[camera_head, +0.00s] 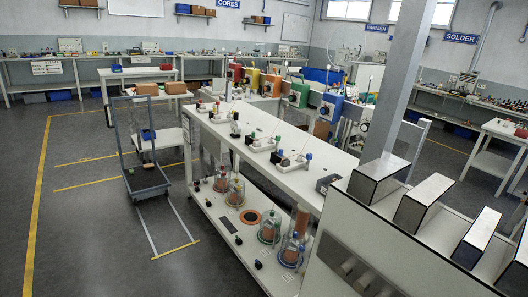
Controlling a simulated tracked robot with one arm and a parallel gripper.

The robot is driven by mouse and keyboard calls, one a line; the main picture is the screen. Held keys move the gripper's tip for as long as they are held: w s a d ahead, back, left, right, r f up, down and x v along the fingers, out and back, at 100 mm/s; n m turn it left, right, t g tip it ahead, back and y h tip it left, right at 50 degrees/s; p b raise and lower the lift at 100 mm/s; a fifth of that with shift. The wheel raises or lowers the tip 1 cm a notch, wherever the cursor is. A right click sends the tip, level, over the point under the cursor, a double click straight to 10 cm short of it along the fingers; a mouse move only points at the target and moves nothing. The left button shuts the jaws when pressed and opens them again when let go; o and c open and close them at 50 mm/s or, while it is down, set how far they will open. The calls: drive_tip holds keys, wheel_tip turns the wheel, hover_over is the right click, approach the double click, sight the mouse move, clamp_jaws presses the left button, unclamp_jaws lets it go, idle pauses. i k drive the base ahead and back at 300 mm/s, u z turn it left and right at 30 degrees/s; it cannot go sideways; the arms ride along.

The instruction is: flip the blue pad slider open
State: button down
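A long white bench (262,128) runs from the middle toward the lower right. Several small white pads with little fixtures stand along it. The nearest pad (289,165) carries a fixture with a blue knob (309,156). A blue upright unit (330,107) stands farther back at the bench's far edge, in a row with red, yellow and green ones. I cannot tell which part is the blue pad slider, or whether any slider is open or shut. My gripper is not in view.
Glass domes (270,226) stand on the bench's lower shelf (225,222). A grey trolley (146,178) stands left of the bench. A grey pillar (398,75) and a white panel with slanted boxes (385,225) block the right. The floor (90,225) at lower left is clear.

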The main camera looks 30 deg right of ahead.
sight(279, 154)
drive_tip(key=u, duration=0.05)
drive_tip(key=i, duration=3.35)
drive_tip(key=z, duration=1.5)
